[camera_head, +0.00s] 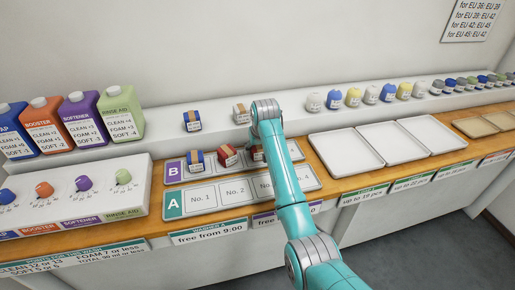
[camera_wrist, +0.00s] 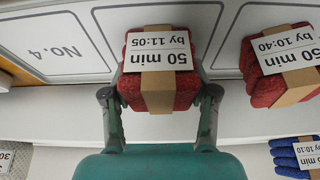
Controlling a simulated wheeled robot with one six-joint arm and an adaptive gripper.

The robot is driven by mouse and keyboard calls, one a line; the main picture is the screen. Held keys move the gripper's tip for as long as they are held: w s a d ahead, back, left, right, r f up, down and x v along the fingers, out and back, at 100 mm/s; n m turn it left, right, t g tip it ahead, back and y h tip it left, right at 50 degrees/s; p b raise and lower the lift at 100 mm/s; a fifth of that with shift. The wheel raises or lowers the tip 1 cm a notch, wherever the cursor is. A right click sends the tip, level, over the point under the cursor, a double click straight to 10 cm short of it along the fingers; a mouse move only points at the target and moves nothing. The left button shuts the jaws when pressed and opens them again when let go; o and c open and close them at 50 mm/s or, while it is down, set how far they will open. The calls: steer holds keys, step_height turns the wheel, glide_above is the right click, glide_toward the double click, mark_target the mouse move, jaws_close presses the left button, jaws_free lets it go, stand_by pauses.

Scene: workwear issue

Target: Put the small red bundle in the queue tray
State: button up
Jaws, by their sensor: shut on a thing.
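My gripper (camera_wrist: 160,115) is shut on a small red bundle (camera_wrist: 185,90) with a brown band and a white "50 min, by 11:05" label. In the head view this bundle (camera_head: 257,154) is partly hidden by my arm, at the third place of row B. I cannot tell whether it touches the surface. A second red bundle (camera_wrist: 262,88), labelled "by 10:40", sits beside it in row B and shows in the head view (camera_head: 229,158). A blue bundle (camera_head: 196,162) sits at the row's left end. No tray with a readable queue label shows.
Row A (camera_head: 174,204) is empty in front of row B. A blue bundle (camera_head: 192,125) and a pale bundle (camera_head: 241,117) stand on the shelf behind. Empty white trays (camera_head: 345,152) lie to the right. Detergent bottles (camera_head: 120,118) and a knob panel (camera_head: 80,208) are left.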

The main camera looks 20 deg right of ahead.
steer(key=shift+f, duration=0.1)
steer(key=o, duration=1.2)
steer(key=v, duration=1.2)
